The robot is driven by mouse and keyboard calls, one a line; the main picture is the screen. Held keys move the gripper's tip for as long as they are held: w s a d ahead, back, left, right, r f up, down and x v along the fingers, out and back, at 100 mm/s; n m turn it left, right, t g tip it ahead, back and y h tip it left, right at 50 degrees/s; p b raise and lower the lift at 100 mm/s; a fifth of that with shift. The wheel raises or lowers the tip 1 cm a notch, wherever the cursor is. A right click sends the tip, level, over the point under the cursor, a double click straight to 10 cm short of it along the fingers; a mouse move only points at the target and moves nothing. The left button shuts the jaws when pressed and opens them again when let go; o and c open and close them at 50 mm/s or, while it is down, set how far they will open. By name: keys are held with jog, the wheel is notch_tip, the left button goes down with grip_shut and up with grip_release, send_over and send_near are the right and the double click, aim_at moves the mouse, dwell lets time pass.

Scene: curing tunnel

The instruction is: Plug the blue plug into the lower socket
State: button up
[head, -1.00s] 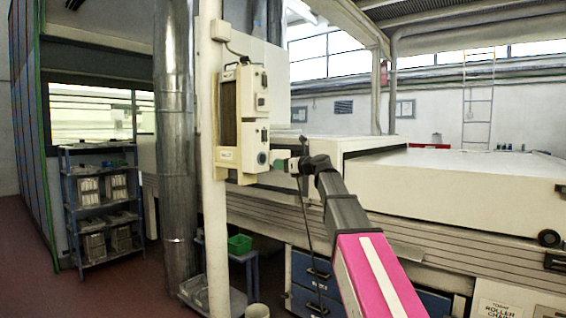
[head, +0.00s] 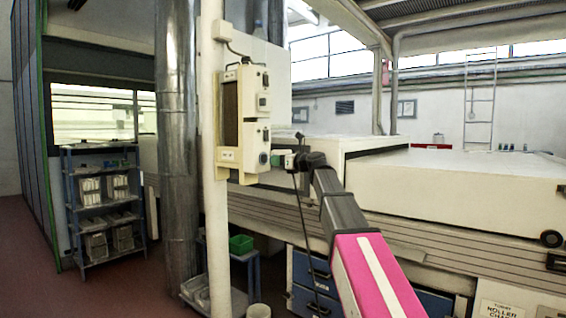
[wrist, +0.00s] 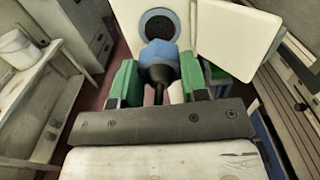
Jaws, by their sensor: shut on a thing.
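The blue plug (wrist: 158,50) is held between the green fingers of my gripper (wrist: 160,82). Its black rear part and cord show between the fingers. Ahead of it in the wrist view is a round socket (wrist: 160,23) with a dark centre and a grey-blue ring, partly covered by the plug. In the head view my gripper (head: 277,160) is close to the right of the lower socket (head: 264,158) on the cream box (head: 240,168). The plug itself is hard to make out there. I cannot tell if the plug tip touches the socket.
The cream box is fixed to a pale post (head: 215,250). A cream lid-like panel (wrist: 235,35) stands right of the socket in the wrist view. A dark cord (head: 303,225) hangs below my gripper. The long cream tunnel (head: 460,180) lies to the right.

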jog(key=shift+x, duration=1.75)
jog(key=shift+w+a+r, duration=0.1)
jog(key=shift+w+a, duration=0.25)
jog(key=shift+a, duration=0.1)
dwell(1.0)
jog(key=o, duration=0.9)
jog(key=shift+o, duration=0.2)
jog(key=v, duration=1.1)
